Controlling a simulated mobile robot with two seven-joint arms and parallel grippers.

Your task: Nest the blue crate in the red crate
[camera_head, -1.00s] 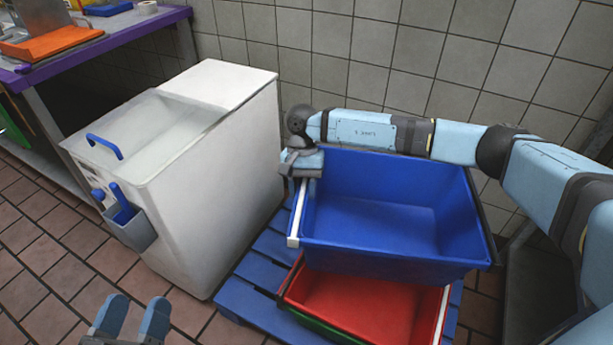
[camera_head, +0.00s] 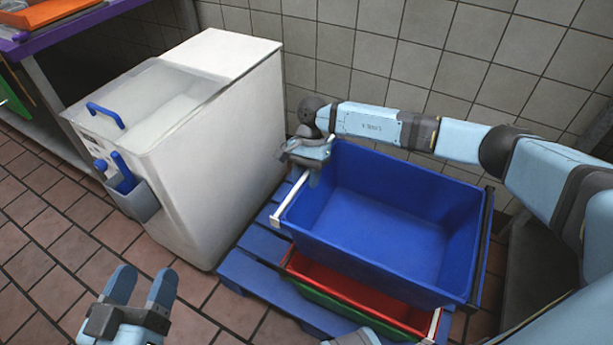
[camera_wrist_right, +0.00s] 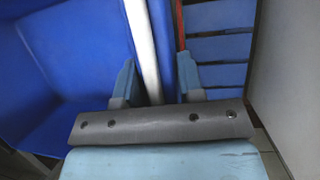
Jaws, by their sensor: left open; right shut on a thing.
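The blue crate (camera_head: 390,215) is above the red crate (camera_head: 355,288) in the head view and covers most of it. A strip of the red crate's inside shows along the front. I cannot tell whether the two touch. My right gripper (camera_head: 310,160) is shut on the left rim of the blue crate. My left gripper (camera_head: 143,284) is open and empty at the bottom left, away from the crates.
A green crate (camera_head: 335,305) shows under the red one. The stack is on a blue pallet (camera_head: 248,282). A white bin (camera_head: 215,150) with a blue handle stands close on the left. A tiled wall (camera_head: 440,65) is behind. The floor (camera_head: 55,240) at the left is clear.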

